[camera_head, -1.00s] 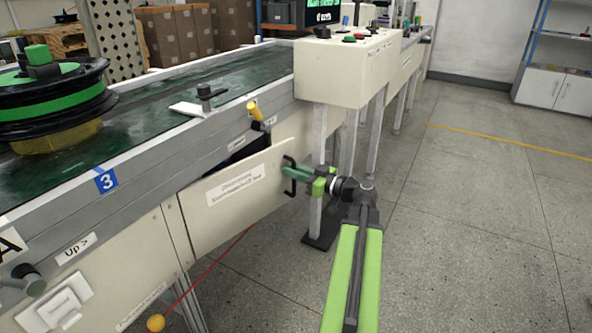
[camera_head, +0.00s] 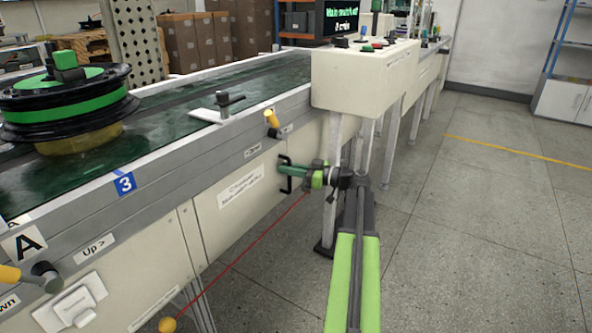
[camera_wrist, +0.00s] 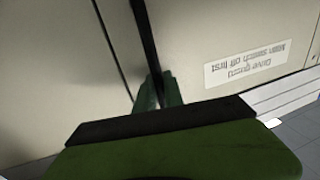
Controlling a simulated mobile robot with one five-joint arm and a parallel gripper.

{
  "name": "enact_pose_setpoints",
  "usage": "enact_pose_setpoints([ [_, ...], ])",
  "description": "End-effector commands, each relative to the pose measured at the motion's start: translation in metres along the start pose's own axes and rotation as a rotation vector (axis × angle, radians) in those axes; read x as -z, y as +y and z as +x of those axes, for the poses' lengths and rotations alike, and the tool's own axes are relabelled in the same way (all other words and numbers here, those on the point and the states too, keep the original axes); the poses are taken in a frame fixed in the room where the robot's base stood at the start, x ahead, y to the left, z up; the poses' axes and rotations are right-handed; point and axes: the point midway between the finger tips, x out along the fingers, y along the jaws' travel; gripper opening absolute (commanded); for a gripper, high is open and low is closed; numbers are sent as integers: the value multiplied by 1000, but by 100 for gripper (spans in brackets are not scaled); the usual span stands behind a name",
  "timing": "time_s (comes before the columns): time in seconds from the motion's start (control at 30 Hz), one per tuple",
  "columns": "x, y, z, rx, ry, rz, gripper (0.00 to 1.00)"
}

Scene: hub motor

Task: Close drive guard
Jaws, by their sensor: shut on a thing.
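The drive guard (camera_head: 235,215) is a cream panel on the conveyor's side, with a white label. It looks flush with the frame, and no dark gap shows above it. Its black handle (camera_head: 284,184) is at the panel's right end. My gripper (camera_head: 287,169) is shut on this handle. In the wrist view, the green fingertips (camera_wrist: 158,90) are closed around the dark handle bar (camera_wrist: 146,35). The guard (camera_wrist: 200,35) fills much of that view, its label upside down. A yellow-tipped lever (camera_head: 271,121) stands above the guard.
A control box (camera_head: 365,80) with buttons and a monitor (camera_head: 345,28) stands right of the guard. A red cord (camera_head: 250,248) with a yellow ball (camera_head: 167,324) runs below. A green-black spool (camera_head: 65,105) sits on the belt. The floor (camera_head: 480,230) at right is clear.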

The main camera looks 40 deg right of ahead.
Motion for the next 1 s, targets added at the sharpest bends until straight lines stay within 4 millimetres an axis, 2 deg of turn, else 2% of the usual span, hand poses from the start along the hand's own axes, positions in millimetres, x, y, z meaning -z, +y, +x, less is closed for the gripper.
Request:
enact_pose_setpoints([
  [0.03, 1, 5, 2, -13, 4, 0, 0],
  [0.17, 2, 5, 2, -13, 4, 0, 0],
  [0.2, 2, 5, 3, -12, 4, 0, 15],
  [0.33, 1, 5, 3, -12, 4, 0, 32],
  [0.47, 1, 5, 0, -12, 4, 0, 34],
  [0.53, 1, 5, -8, -13, 4, 0, 34],
  [0.67, 1, 4, -36, -14, 3, 0, 34],
  [1.0, 1, 3, -131, -9, 3, -1, 34],
])
